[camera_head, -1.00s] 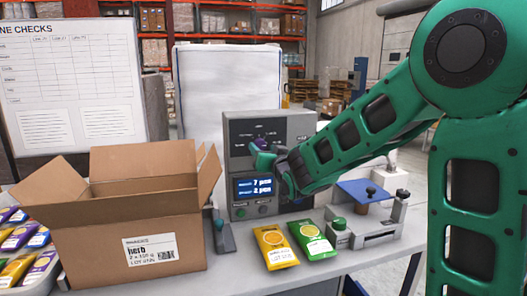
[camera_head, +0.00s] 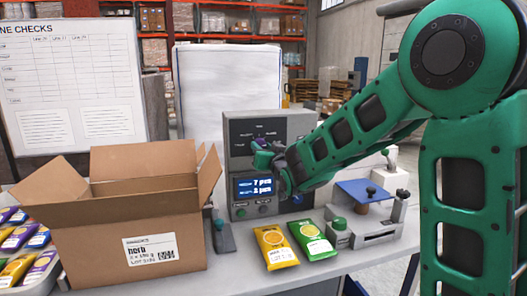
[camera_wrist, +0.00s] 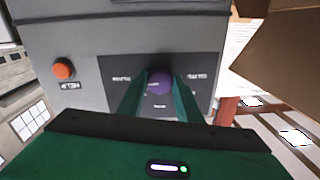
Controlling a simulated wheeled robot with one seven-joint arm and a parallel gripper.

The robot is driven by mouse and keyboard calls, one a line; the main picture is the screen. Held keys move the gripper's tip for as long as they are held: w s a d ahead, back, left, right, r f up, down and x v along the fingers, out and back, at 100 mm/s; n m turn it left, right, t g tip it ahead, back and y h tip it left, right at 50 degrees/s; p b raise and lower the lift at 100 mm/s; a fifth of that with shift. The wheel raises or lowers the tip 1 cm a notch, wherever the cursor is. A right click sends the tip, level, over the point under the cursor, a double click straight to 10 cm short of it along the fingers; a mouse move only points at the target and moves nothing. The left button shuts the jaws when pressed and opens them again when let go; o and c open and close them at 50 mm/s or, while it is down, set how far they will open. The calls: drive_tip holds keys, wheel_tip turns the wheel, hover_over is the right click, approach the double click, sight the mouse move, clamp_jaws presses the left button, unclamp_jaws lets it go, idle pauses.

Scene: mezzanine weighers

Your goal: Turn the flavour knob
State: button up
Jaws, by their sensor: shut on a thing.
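The flavour knob (camera_wrist: 160,82) is a round purple knob on the dark panel of a grey control unit (camera_head: 236,170). In the wrist view it sits between the two green fingers of my gripper (camera_wrist: 158,92), which is shut on it. In the head view only a little purple of the knob (camera_head: 262,144) shows beside my gripper (camera_head: 264,156). Small white labels stand around the knob, too blurred to read in the wrist view. A lit display (camera_head: 254,187) below the knob shows two lines of text. My forearm hides the unit's right part.
An open cardboard box (camera_head: 120,225) labelled herb stands left of the unit. A yellow pouch (camera_head: 275,246) and a green pouch (camera_head: 310,240) lie on the table in front. A blue-topped device (camera_head: 365,191) is to the right.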

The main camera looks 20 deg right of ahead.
drive_tip(key=shift+d, duration=0.1)
drive_tip(key=n, duration=1.2)
drive_tip(key=shift+n+g+h, duration=0.3)
drive_tip(key=shift+n, duration=2.1)
drive_tip(key=shift+a, duration=0.2)
drive_tip(key=o, duration=1)
drive_tip(key=shift+o, duration=0.2)
